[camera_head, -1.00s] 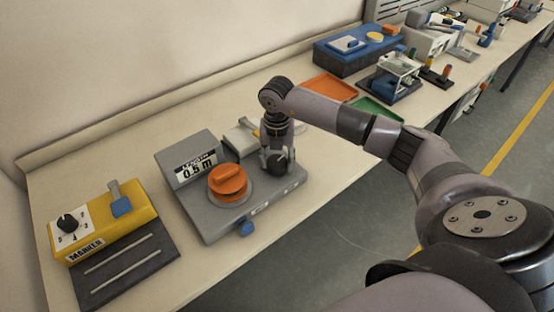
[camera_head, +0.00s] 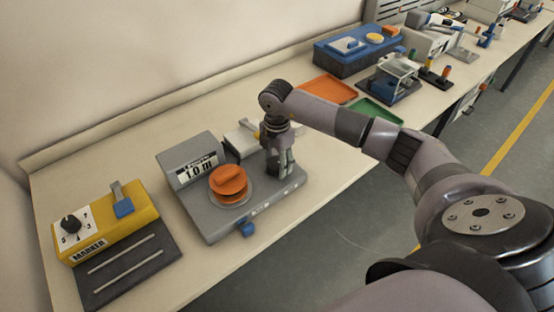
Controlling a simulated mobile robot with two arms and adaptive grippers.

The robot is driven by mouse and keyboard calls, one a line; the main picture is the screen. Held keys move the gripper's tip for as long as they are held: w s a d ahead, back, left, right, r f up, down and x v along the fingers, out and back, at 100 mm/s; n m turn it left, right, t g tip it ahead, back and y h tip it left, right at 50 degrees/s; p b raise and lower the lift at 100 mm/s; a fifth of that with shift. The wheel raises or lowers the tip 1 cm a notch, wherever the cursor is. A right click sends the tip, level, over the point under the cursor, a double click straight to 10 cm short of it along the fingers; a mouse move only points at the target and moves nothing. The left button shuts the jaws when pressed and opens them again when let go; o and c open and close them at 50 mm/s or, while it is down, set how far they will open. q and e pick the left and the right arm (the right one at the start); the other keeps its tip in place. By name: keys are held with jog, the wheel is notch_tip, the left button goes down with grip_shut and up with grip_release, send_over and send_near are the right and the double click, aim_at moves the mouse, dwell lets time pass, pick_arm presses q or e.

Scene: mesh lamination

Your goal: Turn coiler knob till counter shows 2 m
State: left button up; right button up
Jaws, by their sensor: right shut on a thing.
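The grey coiler (camera_head: 215,226) sits on the bench. Its counter (camera_head: 197,170) reads 1.0 m. An orange spool (camera_head: 228,183) stands on its deck in front of the counter. My right gripper (camera_head: 281,172) points down over the right end of the coiler and is shut on the coiler knob. The fingers hide most or all of the knob. My left gripper is not in view.
A yellow marker unit (camera_head: 107,226) with a dark dial and blue lever stands at the left. An orange tray (camera_head: 328,89), a green tray (camera_head: 378,110) and a blue machine (camera_head: 352,55) lie further back right. Bare bench shows behind the coiler.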

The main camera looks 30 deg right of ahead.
aim_at(277, 162)
jog(key=m+p, duration=0.2)
jog(key=m, duration=0.4)
jog(key=shift+r, duration=0.1)
jog(key=m+p, duration=0.2)
jog(key=m, duration=0.4)
jog(key=shift+w+p, duration=0.1)
jog(key=shift+p, duration=0.2)
jog(key=shift+m, duration=0.4)
jog(key=o, duration=1.2)
jog(key=shift+c, duration=0.2)
notch_tip(277, 162, up, 12)
